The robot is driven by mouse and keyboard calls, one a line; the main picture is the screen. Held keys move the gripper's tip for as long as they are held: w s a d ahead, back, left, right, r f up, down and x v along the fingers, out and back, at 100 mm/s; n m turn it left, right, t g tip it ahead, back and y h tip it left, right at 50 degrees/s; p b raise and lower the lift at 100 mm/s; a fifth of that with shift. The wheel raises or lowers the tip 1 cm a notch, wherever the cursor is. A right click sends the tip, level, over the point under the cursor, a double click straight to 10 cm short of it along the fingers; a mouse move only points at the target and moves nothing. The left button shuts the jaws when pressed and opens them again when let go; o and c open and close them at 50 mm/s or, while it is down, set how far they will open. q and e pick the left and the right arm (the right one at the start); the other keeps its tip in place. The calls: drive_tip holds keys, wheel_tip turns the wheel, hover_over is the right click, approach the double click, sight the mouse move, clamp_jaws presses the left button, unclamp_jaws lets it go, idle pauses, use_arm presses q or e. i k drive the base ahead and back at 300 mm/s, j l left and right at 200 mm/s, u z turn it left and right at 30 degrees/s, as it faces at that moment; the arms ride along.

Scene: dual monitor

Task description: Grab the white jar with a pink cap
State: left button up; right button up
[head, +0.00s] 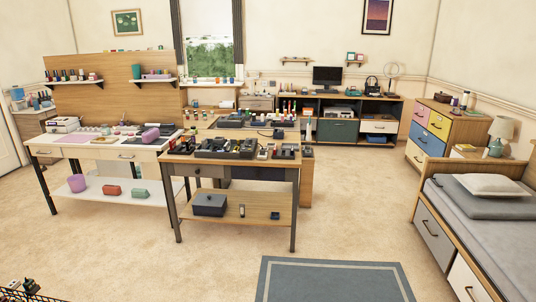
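I cannot pick out a white jar with a pink cap for sure; the small containers are too far away and too small to tell apart. Several small items stand on the white-topped table (65,152) at the left and on the wooden table (190,157) in the middle. More small bottles and jars stand on the wall shelves and on the dresser (436,128) at the right. Neither of my grippers can be made out in the head view.
A bed (500,225) fills the right side, and a blue-grey rug (335,280) lies at the bottom centre. The carpet (130,245) in front of the tables is clear. A dark lattice-like thing (22,291) shows at the bottom left; I cannot tell what it is.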

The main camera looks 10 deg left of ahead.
sight(133, 138)
drive_tip(key=i+u, duration=0.15)
drive_tip(key=i, duration=0.3)
drive_tip(key=i+u, duration=0.15)
drive_tip(key=i, duration=0.35)
drive_tip(key=i+l+u, duration=0.15)
drive_tip(key=i, duration=0.3)
drive_tip(key=i+l+u, duration=0.15)
drive_tip(key=i, duration=0.3)
drive_tip(key=i+l+u, duration=0.1)
drive_tip(key=i, duration=0.4)
drive_tip(key=i+j+u, duration=0.25)
drive_tip(key=i+u, duration=0.2)
drive_tip(key=i+j+u, duration=0.1)
drive_tip(key=i+u, duration=0.7)
drive_tip(key=u, duration=0.15)
drive_tip(key=i+l+u, duration=0.25)
drive_tip(key=i+u, duration=0.2)
drive_tip(key=i+j, duration=0.1)
drive_tip(key=i, duration=0.8)
